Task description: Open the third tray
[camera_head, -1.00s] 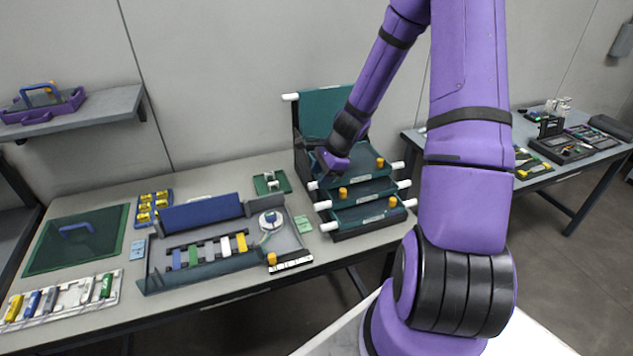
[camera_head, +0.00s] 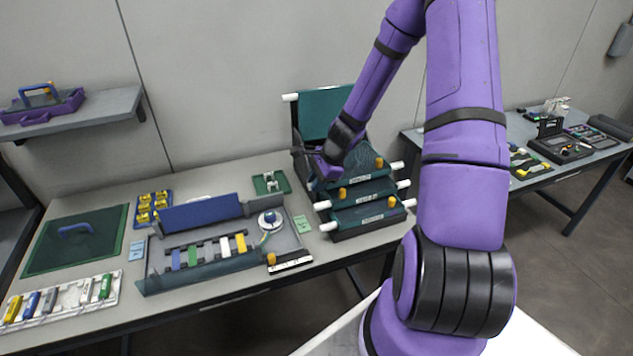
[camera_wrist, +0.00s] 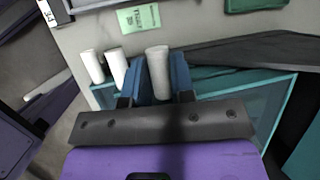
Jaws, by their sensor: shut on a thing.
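A stack of dark green trays (camera_head: 378,217) stands at the right end of the bench, with white side pegs and orange knobs. One green panel (camera_head: 322,112) is raised upright at its back; the three trays below lie flat, one above another. My gripper (camera_head: 321,180) is at the left side of the uppermost flat tray. In the wrist view its two blue fingers are shut on a white peg (camera_wrist: 158,72), one on each side. Two other white pegs, a near one (camera_wrist: 117,68) and a farther one (camera_wrist: 92,66), lie to its left, free. My gripper hides the held peg in the head view.
A blue-walled work tray (camera_head: 215,262) with coloured pieces and a white spool sits left of the stack. The wall is close behind.

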